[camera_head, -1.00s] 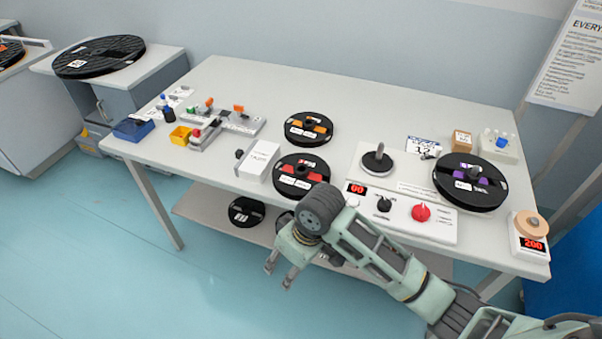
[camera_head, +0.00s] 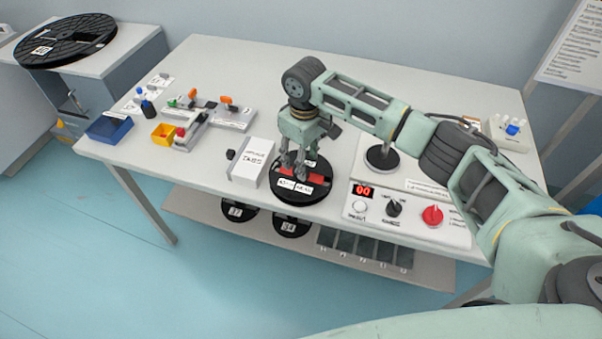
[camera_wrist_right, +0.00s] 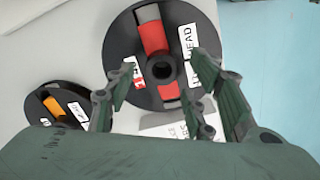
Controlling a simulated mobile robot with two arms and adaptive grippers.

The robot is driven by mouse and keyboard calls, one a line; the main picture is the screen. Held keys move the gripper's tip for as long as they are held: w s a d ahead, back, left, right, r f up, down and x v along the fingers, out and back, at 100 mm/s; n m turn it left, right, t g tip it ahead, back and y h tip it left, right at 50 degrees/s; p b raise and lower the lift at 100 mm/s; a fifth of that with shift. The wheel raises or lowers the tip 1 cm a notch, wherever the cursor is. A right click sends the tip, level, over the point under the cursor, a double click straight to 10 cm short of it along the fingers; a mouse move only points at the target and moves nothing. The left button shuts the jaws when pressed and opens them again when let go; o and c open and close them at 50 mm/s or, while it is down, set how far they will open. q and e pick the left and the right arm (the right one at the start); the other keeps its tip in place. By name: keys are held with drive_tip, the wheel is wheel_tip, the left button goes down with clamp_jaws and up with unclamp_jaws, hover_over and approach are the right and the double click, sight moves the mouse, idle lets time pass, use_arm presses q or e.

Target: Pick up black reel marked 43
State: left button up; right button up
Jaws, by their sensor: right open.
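A black reel (camera_head: 319,178) with red windings and white labels lies flat at the front middle of the table. It also fills the upper middle of the right wrist view (camera_wrist_right: 122,48). My right gripper (camera_head: 293,168) points down over this reel, its fingers close to the hub. In the wrist view the gripper (camera_wrist_right: 166,95) is open, fingers on both sides of the hub and nothing between them. I cannot read a 43 on this reel. Two more black reels (camera_head: 238,213) (camera_head: 291,224) with white labels sit on the lower shelf. My left gripper is not in view.
A white box (camera_head: 252,162) stands just left of the reel. A control panel (camera_head: 408,213) with knobs and a spindle (camera_head: 382,155) are on the right. An orange-wound reel (camera_wrist_right: 58,105) lies nearby in the wrist view. A large reel (camera_head: 66,40) lies on the side cabinet.

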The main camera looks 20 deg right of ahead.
drive_tip(key=f, duration=0.3)
drive_tip(key=shift+w, duration=0.35)
drive_tip(key=shift+f, duration=0.4)
drive_tip(key=c, duration=0.9)
clamp_jaws()
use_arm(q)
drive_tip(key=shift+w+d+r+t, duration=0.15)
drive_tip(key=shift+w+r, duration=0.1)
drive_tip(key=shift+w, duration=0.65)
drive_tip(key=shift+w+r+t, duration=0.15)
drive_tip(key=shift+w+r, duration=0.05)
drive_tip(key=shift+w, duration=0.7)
